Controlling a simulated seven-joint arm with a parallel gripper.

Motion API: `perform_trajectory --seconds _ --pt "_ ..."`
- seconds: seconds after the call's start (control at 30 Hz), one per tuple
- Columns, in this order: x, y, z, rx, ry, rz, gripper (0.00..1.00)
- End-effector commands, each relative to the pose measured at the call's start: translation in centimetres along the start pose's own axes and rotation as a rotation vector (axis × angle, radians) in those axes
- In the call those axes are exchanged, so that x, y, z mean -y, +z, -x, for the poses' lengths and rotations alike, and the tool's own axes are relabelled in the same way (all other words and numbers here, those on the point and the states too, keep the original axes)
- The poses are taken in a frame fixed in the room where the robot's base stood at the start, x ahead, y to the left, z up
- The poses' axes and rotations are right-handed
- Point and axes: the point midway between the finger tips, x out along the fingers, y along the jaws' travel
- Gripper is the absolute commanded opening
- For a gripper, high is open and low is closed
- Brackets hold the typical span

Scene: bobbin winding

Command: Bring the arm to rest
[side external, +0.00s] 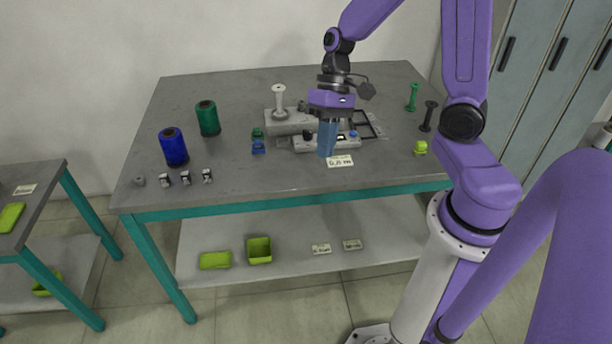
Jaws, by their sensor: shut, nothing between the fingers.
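My purple arm reaches in from the right over the grey table (230,95). My gripper (326,152) points down over the front middle of the table. Its blue fingers are together and nothing shows between them. A white label (340,161) lies just right of the fingertips. The fingers hide part of the fixture's front block (349,142). I cannot tell how far above the table the fingertips are.
A blue spool (173,147) and a green spool (207,118) stand at left. Small metal pieces (186,178) lie near the front left edge. A green bobbin (413,97), a black bobbin (429,115) and a yellow-green piece (420,148) stand at right. Bins (259,250) sit on the lower shelf.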

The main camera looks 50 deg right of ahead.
Motion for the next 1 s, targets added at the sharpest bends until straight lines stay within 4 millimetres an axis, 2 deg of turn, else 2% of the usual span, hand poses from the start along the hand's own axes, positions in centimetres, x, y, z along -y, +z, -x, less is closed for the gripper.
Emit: perform_trajectory --seconds 0.03,0.2,0.5,0.73,1.0 --pt "0.7 1.4 -0.2 0.014 0.038 0.085 0.00" --pt "1.8 5.7 -0.6 0.053 0.167 0.353 0.00" --pt "2.1 11.8 -0.5 0.066 0.364 0.826 0.00" --pt "1.8 14.4 0.0 0.039 0.458 1.108 0.00" --pt "1.6 15.2 0.2 0.024 0.488 1.205 0.00"
